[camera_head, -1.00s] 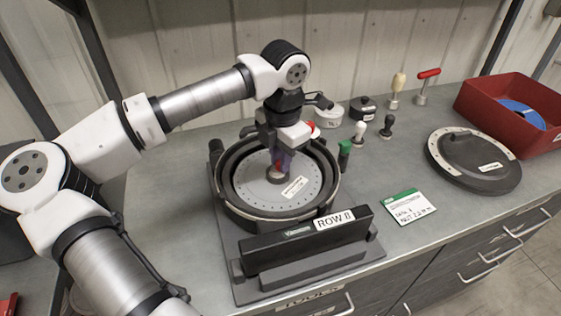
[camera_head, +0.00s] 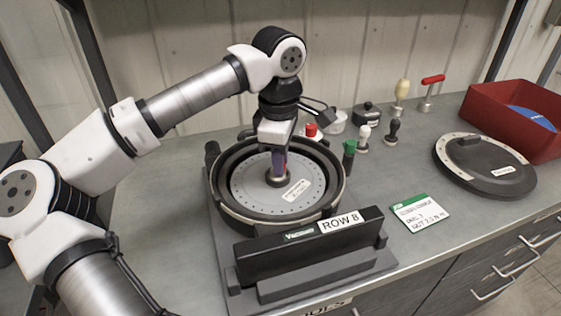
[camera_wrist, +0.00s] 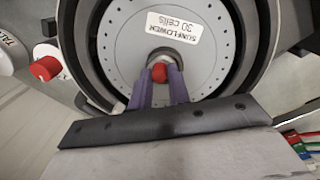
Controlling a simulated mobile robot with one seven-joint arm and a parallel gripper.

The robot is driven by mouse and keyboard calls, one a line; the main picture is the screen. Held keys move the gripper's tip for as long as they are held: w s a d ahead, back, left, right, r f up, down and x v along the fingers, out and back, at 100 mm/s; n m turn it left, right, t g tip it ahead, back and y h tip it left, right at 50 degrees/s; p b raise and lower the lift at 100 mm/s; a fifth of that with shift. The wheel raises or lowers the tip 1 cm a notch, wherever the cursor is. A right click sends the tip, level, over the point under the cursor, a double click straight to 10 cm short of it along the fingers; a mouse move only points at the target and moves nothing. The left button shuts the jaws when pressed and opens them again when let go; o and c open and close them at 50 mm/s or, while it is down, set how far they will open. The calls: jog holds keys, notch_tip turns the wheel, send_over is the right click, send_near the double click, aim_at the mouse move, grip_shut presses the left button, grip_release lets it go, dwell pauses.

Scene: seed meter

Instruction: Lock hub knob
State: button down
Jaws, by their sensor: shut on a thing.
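The hub knob (camera_wrist: 159,73) shows as a small red cap at the middle of the grey seed disc (camera_wrist: 118,50) in the wrist view. My gripper (camera_wrist: 160,82) points down at the hub, its two purple fingers shut on the knob, one on each side. In the head view my gripper (camera_head: 278,172) stands over the disc's centre, and its fingers mostly hide the knob. The disc lies flat in the round black housing (camera_head: 222,200) and bears a "SUNFLOWER 30 cells" label. The knob's lock state cannot be told.
A red-topped knob (camera_head: 311,130) and a green-topped handle (camera_head: 349,147) stand close by the housing. The "ROW 8" block (camera_head: 300,250) is in front. A black lid (camera_head: 480,160), a red bin (camera_head: 500,120) and a card (camera_head: 420,212) lie to the right.

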jog(key=m+b, duration=0.1)
jog(key=m, duration=0.3)
jog(key=shift+m, duration=0.3)
dwell(0.3)
jog(key=c, duration=1.3)
grip_release()
jog(key=r, duration=1.3)
jog(key=shift+s+a+r, duration=0.25)
jog(key=shift+r, duration=0.15)
